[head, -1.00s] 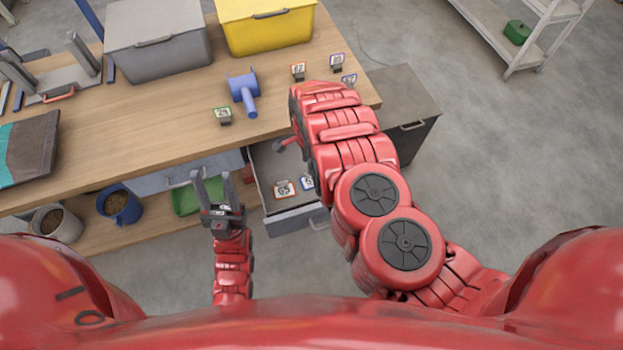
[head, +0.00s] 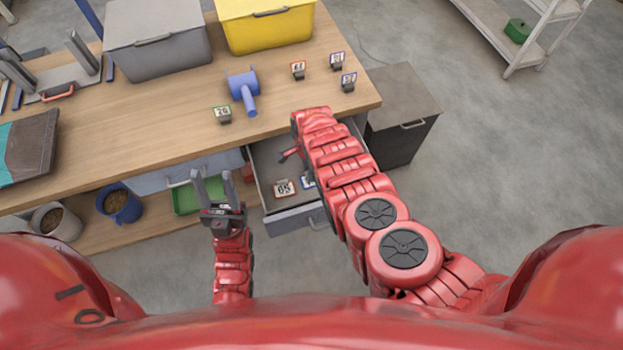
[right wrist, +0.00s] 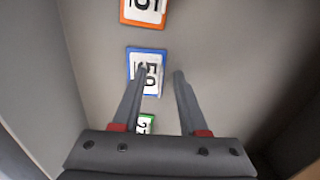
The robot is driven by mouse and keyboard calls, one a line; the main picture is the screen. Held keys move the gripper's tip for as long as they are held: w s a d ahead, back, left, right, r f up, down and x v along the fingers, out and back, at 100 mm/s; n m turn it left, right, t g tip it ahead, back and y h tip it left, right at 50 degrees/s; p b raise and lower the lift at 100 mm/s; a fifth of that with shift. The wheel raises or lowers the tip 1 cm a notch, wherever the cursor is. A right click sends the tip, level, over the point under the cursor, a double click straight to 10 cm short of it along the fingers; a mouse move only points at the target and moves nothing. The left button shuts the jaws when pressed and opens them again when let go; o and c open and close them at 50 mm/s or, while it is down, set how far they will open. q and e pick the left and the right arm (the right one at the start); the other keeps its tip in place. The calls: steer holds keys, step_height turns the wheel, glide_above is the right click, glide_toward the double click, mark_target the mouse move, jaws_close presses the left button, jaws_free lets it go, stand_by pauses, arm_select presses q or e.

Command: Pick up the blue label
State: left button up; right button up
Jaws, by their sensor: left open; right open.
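A blue-bordered label (right wrist: 155,54) lies flat in the open drawer, in the right wrist view. In the head view its edge (head: 307,182) shows beside my right arm, which hides the rest. My right gripper (right wrist: 161,72) is open and points down into the drawer. In the right wrist view one finger overlaps the label and the other is to its right; I cannot tell if they touch it. My left gripper (head: 212,175) is open and empty in front of the table, left of the drawer.
An orange-bordered label (right wrist: 144,10) and a green one (right wrist: 146,123) lie near the blue label. The drawer (head: 291,219) has walls around them. On the table (head: 150,110) stand several small label stands, a blue scoop (head: 243,88), and grey and yellow bins (head: 265,27).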

jaws_close()
stand_by(1.4)
